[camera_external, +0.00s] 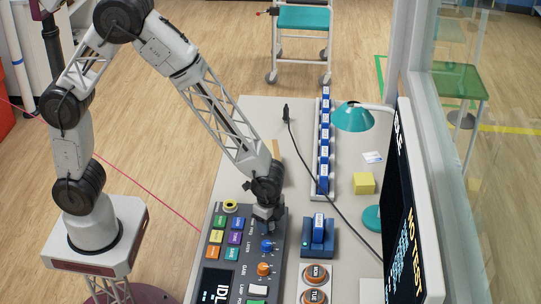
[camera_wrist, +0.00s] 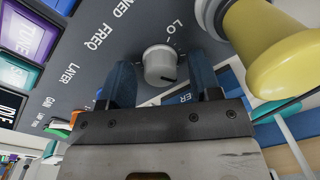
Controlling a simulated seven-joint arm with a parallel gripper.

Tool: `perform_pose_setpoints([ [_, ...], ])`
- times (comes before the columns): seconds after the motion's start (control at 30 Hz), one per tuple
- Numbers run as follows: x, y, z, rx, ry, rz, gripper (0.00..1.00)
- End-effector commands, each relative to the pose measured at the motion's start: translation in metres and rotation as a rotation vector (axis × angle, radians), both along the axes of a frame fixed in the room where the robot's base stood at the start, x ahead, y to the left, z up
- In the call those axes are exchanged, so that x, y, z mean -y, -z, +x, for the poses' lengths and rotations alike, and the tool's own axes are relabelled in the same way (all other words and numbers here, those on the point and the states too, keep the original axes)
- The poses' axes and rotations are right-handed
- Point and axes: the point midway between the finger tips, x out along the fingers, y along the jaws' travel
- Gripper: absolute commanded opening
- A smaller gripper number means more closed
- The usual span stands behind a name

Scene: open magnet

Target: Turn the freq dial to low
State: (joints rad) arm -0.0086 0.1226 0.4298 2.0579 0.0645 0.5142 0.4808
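The freq dial (camera_wrist: 160,65) is a small light-grey knob on the dark control panel (camera_wrist: 112,58), beside the words FREQ, MED and LO in the wrist view. A dark mark shows low on its face; I cannot tell surely which setting it points to. My gripper (camera_wrist: 162,82) is open, with one blue fingertip on each side of the dial. I cannot tell whether either fingertip touches it. In the external view my gripper (camera_external: 266,213) is low over the panel's far right corner and hides the dial.
A blue dial (camera_external: 266,246) and an orange dial (camera_external: 264,268) sit nearer on the panel. Coloured buttons (camera_external: 235,238) lie to the left. A yellow knob-like part (camera_wrist: 268,45) stands close by my gripper in the wrist view. A blue holder (camera_external: 318,238) is to the right.

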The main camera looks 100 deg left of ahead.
Motion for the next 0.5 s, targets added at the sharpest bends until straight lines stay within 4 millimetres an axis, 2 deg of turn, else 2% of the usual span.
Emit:
perform_pose_setpoints([
  [0.3,0.000,-0.001,0.000,0.001,0.000,0.000,0.57],
  [0.5,0.000,-0.012,0.001,0.004,0.000,0.000,0.57],
])
